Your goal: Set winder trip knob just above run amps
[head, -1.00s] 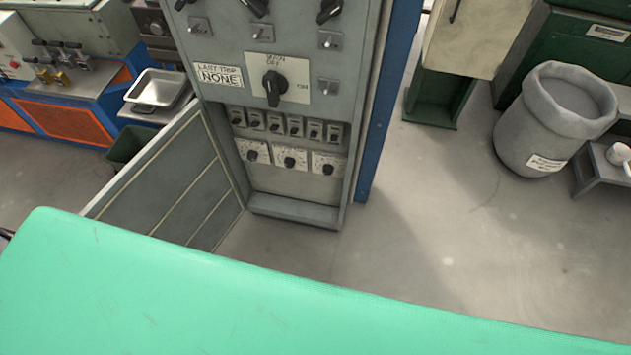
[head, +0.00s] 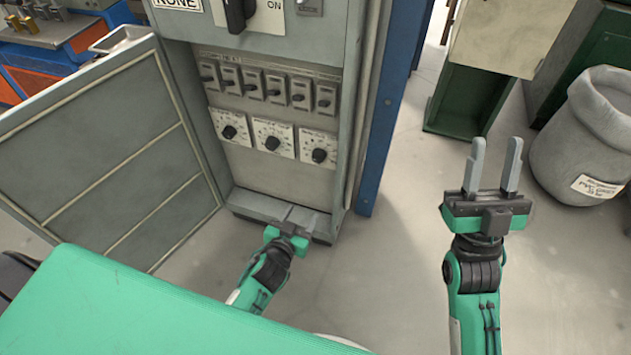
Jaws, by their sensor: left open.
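Three black trip knobs on white dial plates sit in a row inside the open cabinet: a left knob (head: 229,132), a middle knob (head: 272,143) and a right knob (head: 319,156). Their labels are too small to read, so I cannot tell which is the winder's. My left gripper (head: 299,213) is open and empty, below the dials in front of the cabinet's bottom ledge. My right gripper (head: 492,165) is open and empty, fingers up, well to the right of the cabinet.
A row of several small breaker switches (head: 273,90) sits above the dials. A rotary main switch (head: 238,14) is higher up. The cabinet door (head: 110,150) stands open at the left. A grey bin (head: 590,135) stands at the right. Open floor lies between.

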